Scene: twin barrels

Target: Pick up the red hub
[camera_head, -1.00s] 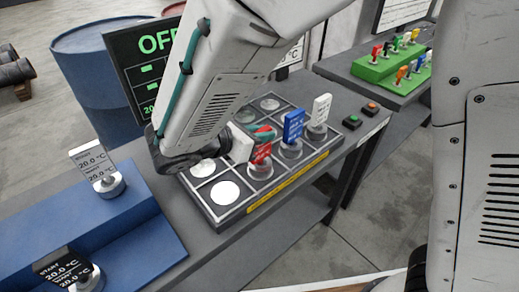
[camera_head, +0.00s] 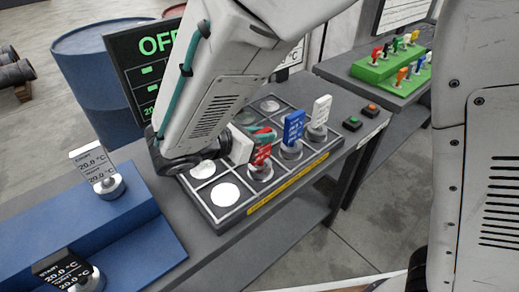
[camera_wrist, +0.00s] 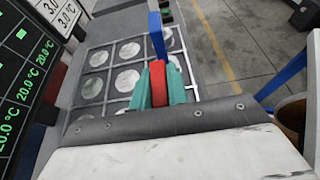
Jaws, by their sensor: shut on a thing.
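The red hub (camera_head: 261,155) stands upright on a round grey base in the front row of the gridded tray (camera_head: 222,216) in the head view. My gripper (camera_head: 264,134) reaches it from behind, with its teal fingers at the hub. In the wrist view my gripper (camera_wrist: 159,88) has the red hub (camera_wrist: 158,82) between its two teal fingers, shut on it. The hub's lower part is hidden there by the fingers. I cannot tell any gap between the hub's base and the tray.
A blue hub (camera_head: 293,128) and a white hub (camera_head: 320,112) stand to the right in the same row. A display reading OFF (camera_head: 140,70) stands behind. A blue stepped stand (camera_head: 125,215) is at left.

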